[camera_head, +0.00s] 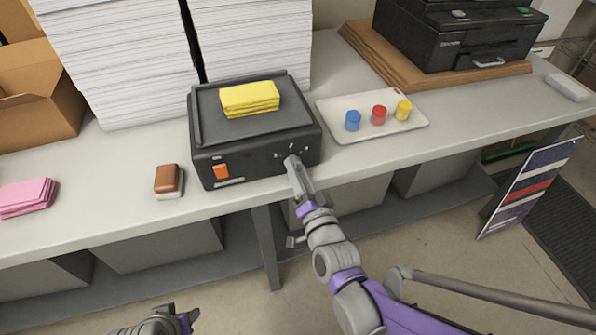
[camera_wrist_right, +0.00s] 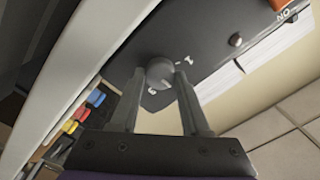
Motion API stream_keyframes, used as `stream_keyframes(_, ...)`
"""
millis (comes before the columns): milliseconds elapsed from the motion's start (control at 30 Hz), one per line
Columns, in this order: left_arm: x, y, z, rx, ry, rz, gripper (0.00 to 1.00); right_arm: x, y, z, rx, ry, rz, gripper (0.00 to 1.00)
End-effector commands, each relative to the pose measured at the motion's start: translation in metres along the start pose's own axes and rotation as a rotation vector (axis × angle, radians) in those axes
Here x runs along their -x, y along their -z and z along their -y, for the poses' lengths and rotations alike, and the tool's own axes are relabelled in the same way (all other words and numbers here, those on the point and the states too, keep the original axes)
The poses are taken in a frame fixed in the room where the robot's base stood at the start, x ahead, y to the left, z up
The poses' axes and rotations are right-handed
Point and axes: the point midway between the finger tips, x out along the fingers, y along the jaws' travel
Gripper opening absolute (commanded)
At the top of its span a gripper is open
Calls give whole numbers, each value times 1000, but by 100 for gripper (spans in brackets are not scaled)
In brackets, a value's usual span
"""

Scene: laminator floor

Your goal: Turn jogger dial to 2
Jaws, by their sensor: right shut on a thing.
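The jogger (camera_head: 250,128) is a black box on the grey bench with a yellow stack (camera_head: 250,98) on its top. Its front has an orange switch (camera_head: 221,171) on the left and a dial with pale marks on the right. My right gripper (camera_head: 292,164) reaches the front right of the jogger and hides most of the dial. In the right wrist view, the two fingers of this gripper (camera_wrist_right: 159,84) are shut on the round grey dial (camera_wrist_right: 160,70). The dial's setting cannot be read. My left gripper (camera_head: 180,318) shows at the bottom left edge, away from the bench.
A white tray (camera_head: 335,128) with blue, red and yellow pots lies right of the jogger. A brown block (camera_head: 168,179) and pink pads (camera_head: 27,198) lie to its left. Tall paper stacks (camera_head: 122,60) stand behind. A black printer (camera_head: 450,40) is at the back right.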

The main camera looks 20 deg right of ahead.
Motion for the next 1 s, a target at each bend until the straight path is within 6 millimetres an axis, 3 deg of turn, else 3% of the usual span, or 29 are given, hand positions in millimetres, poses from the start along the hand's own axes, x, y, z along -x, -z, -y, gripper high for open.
stream_keyframes(633,0,0,0,0,0,0,50,0,0,0,-47,-1,-1,0)
stream_keyframes(667,0,0,0,0,0,0,50,0,0,0,-47,-1,-1,52)
stream_keyframes(700,0,0,0,0,0,0,50,0,0,0,-47,-1,-1,59)
stream_keyframes(800,0,0,0,0,0,0,50,0,0,0,-47,0,-1,76)
stream_keyframes(1000,0,0,0,0,0,0,50,0,0,0,-46,0,-1,76)
